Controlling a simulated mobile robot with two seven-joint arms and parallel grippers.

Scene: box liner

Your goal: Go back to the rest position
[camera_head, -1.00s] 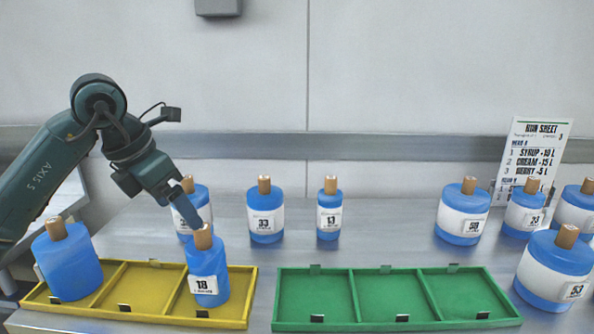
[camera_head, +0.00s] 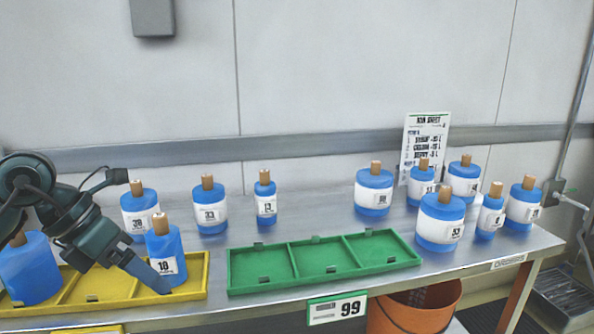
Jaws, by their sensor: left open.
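A larger blue bottle (camera_head: 30,275) stands in the left compartment, partly hidden by my left arm. The middle compartment looks empty. My right gripper is not in view.
An empty three-part green tray (camera_head: 322,276) lies in the middle of the steel table (camera_head: 330,222). Several blue-and-white bottles stand behind and right of it, including one marked 53 (camera_head: 440,222). A run sheet (camera_head: 424,140) stands at the back. An orange bin (camera_head: 415,310) is below the table edge.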

